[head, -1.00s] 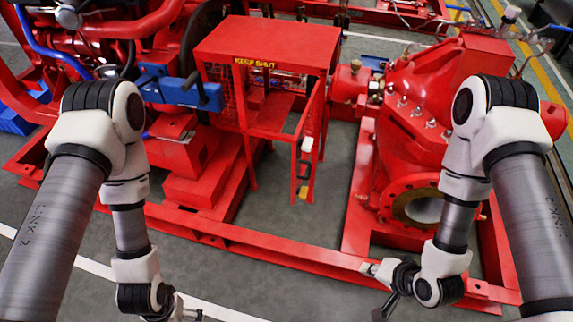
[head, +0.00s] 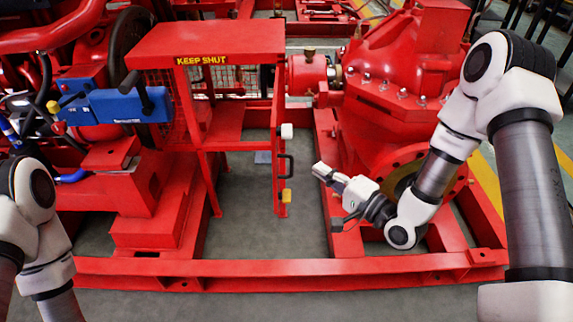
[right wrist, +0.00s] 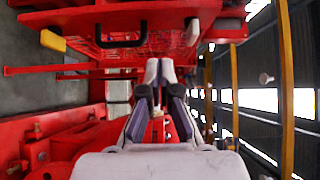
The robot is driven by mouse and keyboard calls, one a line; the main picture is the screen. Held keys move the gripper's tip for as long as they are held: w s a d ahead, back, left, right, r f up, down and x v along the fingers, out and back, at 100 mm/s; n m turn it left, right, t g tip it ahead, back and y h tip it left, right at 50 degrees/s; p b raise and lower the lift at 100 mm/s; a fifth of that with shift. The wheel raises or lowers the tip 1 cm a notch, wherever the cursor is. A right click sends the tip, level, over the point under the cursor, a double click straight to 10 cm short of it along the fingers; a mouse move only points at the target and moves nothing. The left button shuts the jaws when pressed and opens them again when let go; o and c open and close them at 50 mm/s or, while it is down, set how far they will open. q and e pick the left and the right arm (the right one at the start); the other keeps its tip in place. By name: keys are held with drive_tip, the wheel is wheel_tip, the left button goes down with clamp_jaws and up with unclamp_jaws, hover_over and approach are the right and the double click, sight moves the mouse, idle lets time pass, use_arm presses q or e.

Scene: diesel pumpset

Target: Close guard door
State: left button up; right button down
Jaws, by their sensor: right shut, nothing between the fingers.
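The red guard (head: 208,38) with its yellow "KEEP SHUT" label stands in the middle of the head view. Its guard door (head: 278,110) stands open, seen nearly edge-on at the guard's right front. The door carries a black handle (head: 290,165), a white block (head: 287,131) and a yellow block (head: 287,196). The handle also shows in the right wrist view (right wrist: 120,42). My right gripper (head: 320,171) is shut and empty, to the right of the handle and apart from it. My left gripper is out of view; only my left arm shows at lower left.
The red base rail (head: 290,268) crosses in front. A blue part (head: 110,105) sits left of the guard. Open grey floor (head: 255,215) lies below the guard.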

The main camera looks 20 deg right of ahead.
drive_tip(key=w+a+b, duration=0.2)
drive_tip(key=w+a, duration=0.4)
drive_tip(key=shift+w+a, duration=0.15)
drive_tip(key=shift+a, duration=0.05)
